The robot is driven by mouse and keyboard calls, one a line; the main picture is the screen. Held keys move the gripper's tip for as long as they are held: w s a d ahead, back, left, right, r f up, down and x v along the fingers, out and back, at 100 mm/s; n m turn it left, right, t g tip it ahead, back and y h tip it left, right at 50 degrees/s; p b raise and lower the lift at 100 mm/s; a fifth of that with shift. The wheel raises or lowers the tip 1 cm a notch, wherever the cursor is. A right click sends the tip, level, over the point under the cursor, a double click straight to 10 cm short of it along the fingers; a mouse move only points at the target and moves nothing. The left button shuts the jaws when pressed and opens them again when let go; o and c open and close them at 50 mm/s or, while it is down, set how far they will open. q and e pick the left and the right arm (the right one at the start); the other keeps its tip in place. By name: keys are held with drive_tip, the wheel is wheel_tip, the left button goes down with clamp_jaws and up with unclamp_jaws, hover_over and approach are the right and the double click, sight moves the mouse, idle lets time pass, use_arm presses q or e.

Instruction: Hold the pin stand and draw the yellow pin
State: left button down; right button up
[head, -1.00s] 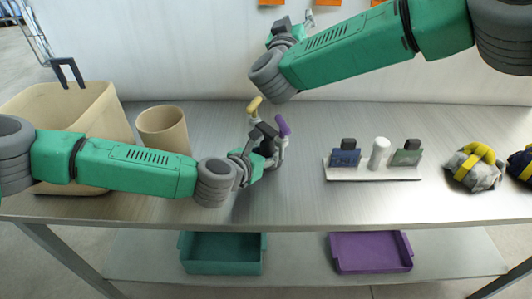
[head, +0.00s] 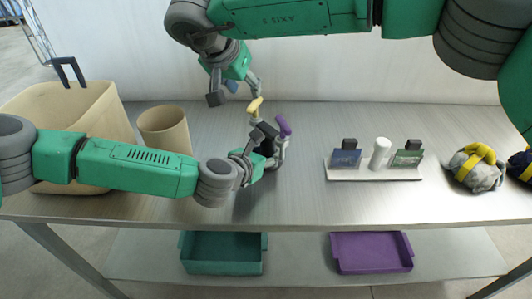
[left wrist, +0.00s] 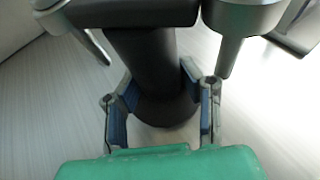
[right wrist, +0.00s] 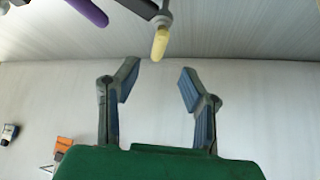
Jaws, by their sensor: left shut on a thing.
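The pin stand (left wrist: 150,65) has a dark post, and in the left wrist view my left gripper (left wrist: 160,105) is shut around it. In the head view my left gripper (head: 262,150) is low at the stand. The yellow pin (head: 255,106) and the purple pin (head: 284,125) slant up from the stand's top. My right gripper (head: 236,92) is above and a little left of the yellow pin, pointing down. In the right wrist view its fingers (right wrist: 160,85) are apart and empty, with the yellow pin (right wrist: 159,43) just beyond the fingertips and the purple pin (right wrist: 88,12) to the left.
A beige bin (head: 70,105) and a beige cup (head: 164,129) stand on the metal table to the left. A white rack (head: 375,173) with two cards and a white cylinder is to the right. Grey bundles with yellow straps (head: 476,167) lie farther right. Teal and purple trays are below.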

sight(254, 102)
drive_tip(key=shift+x, duration=3.8)
drive_tip(key=shift+d, duration=0.1)
clamp_jaws()
drive_tip(key=shift+r, duration=0.1)
drive_tip(key=shift+r, duration=4.8)
drive_tip(key=shift+r, duration=0.1)
wheel_tip(254, 102, up, 4)
drive_tip(key=shift+f, duration=0.1)
